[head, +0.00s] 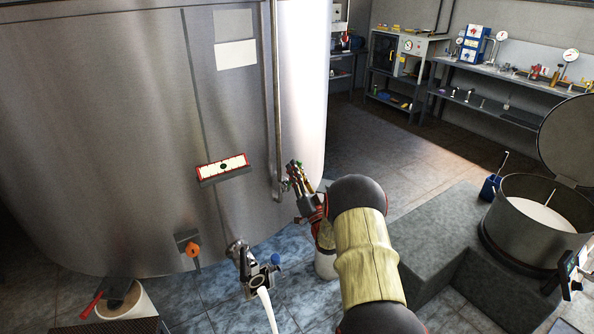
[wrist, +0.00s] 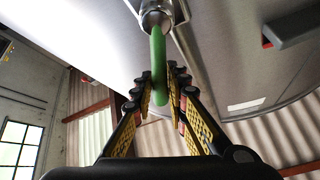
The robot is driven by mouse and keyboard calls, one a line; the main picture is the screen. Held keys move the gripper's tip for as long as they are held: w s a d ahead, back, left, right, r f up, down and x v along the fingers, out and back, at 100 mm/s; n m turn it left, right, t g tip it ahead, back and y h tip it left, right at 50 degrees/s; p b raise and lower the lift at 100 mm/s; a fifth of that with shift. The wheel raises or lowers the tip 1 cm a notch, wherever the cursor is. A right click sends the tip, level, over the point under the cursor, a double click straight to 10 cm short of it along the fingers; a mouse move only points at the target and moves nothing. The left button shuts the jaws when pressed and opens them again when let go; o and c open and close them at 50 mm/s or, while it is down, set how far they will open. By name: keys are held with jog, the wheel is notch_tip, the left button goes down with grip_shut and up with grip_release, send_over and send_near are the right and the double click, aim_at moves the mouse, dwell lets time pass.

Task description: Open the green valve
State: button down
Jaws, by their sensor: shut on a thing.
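The green valve handle (wrist: 158,62) shows in the wrist view as a green lever hanging from a metal fitting (wrist: 156,18) on the tank. My gripper (wrist: 160,85) is around the lever, with its yellow-padded fingers on either side and closed on it. In the head view my gripper (head: 297,178) is at the lower end of the thin vertical pipe on the tank's right side. The green lever is mostly hidden there by my fingers.
The large steel tank (head: 120,120) fills the left. A grey step (head: 425,235) and an open round vat (head: 535,228) stand to the right. Floor behind is clear.

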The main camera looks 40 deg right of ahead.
jog(key=shift+f, duration=0.15)
jog(key=c, duration=1.7)
grip_release()
jog(key=shift+c, duration=0.2)
jog(key=v, duration=1.2)
